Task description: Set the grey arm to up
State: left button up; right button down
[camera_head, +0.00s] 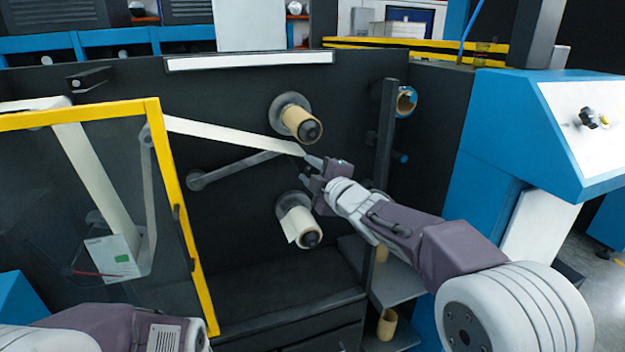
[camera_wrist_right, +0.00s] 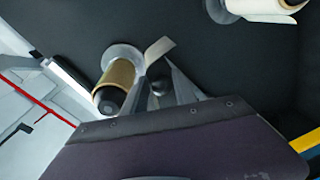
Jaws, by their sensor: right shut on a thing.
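The grey arm (camera_head: 237,168) is a thin bar on the dark panel. It runs from a round pivot at its left end, slanting slightly up to the right, and its far end goes behind the cream web (camera_head: 230,137). My right gripper (camera_head: 305,166) is at that far end, between the upper and lower rolls. In the right wrist view its fingers (camera_wrist_right: 163,90) close around a small dark knob, with the web's loose end just beyond; the arm's bar is not clear there. My left gripper is out of view; only part of my left arm shows at lower left.
An upper cardboard core (camera_head: 300,124) and a lower roll (camera_head: 299,227) stick out from the panel close to my right gripper. A yellow-framed door (camera_head: 172,190) stands at left. A dark post (camera_head: 384,135) and shelves are at right.

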jog(key=shift+s+a+r+n+p, duration=0.1)
jog(key=shift+a+r+n+p, duration=0.25)
jog(key=shift+r, duration=0.4)
jog(key=shift+s+a+r+n+p, duration=0.1)
jog(key=shift+a+r+n+p, duration=0.2)
jog(key=shift+r, duration=0.4)
jog(key=c, duration=1.1)
grip_release()
jog(key=shift+c, duration=0.2)
jog(key=shift+r, duration=0.2)
